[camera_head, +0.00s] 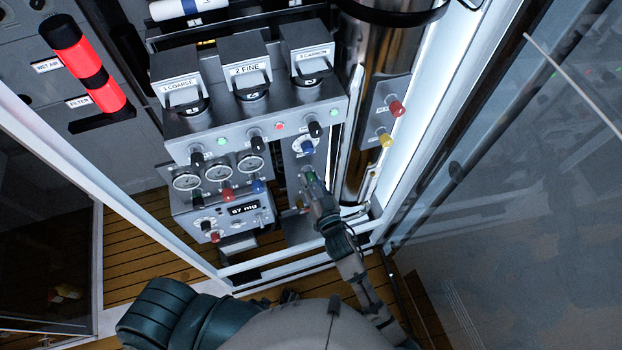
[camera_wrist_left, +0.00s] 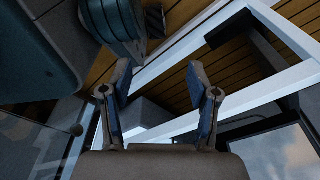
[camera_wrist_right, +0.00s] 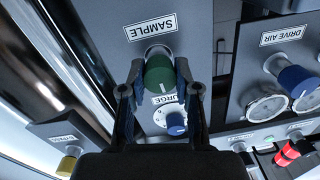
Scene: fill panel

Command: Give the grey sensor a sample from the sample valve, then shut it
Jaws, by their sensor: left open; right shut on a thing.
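The sample valve shows in the right wrist view as a green knob (camera_wrist_right: 158,72) on a grey panel, under a label that reads SAMPLE. My right gripper (camera_wrist_right: 158,90) is shut on this knob, with one finger on each side. In the head view the right gripper (camera_head: 314,186) is at the panel's lower part and largely covers the knob. A grey box with a lit display (camera_head: 245,209), which seems to read 57 mg, sits to its left; I cannot tell whether this is the grey sensor. My left gripper (camera_wrist_left: 160,78) is open and empty, apart from the panel.
A blue PURGE knob (camera_wrist_right: 176,123) is close by the green one. Red and yellow knobs (camera_head: 397,108) stick out at the right. Several gauges (camera_head: 218,173) and black knobs are to the left. White frame bars (camera_head: 290,262) run below the panel.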

